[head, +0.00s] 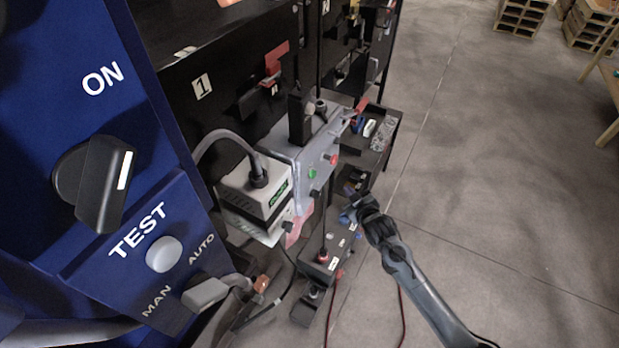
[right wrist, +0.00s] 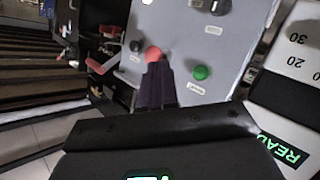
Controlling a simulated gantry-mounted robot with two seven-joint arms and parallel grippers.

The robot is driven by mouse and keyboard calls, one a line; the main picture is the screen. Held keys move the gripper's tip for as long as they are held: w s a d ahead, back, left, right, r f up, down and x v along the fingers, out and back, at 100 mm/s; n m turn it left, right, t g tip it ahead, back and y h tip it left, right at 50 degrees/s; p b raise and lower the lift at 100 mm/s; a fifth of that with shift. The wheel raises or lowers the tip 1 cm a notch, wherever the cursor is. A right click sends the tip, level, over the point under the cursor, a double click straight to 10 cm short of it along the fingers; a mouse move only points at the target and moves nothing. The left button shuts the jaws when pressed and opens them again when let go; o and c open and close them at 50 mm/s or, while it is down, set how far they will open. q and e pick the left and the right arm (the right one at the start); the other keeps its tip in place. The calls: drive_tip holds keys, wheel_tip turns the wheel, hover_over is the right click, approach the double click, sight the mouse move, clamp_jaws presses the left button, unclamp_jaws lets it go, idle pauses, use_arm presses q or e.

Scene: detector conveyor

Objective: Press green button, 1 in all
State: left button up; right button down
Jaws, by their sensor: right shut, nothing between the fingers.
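The green button (head: 312,173) is on the sloped grey control box (head: 301,150) in the head view, left of and below a red button (head: 334,159). In the right wrist view the round green button (right wrist: 200,73) is fully visible, with a small label below it. My right gripper (head: 348,213) is shut and empty. In the right wrist view its dark fingertips (right wrist: 155,66) overlap the lower edge of the red button (right wrist: 153,55), left of the green button. I cannot tell how far they are from the panel. I cannot make out my left gripper.
A blue panel (head: 40,125) with a black ON knob (head: 95,183) and a white TEST button (head: 164,254) fills the near left. A white device (head: 256,197) with a cable adjoins the control box. The floor (head: 500,180) on the right is largely clear.

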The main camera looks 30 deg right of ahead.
sight(314, 175)
idle(0.3)
drive_tip(key=w+a+b, duration=0.4)
drive_tip(key=w, duration=0.3)
drive_tip(key=shift+w+a+b, duration=0.15)
drive_tip(key=shift+w+b, duration=0.15)
drive_tip(key=shift+w+a, duration=0.1)
idle(2.1)
drive_tip(key=shift+w+a, duration=0.15)
drive_tip(key=shift+w, duration=0.15)
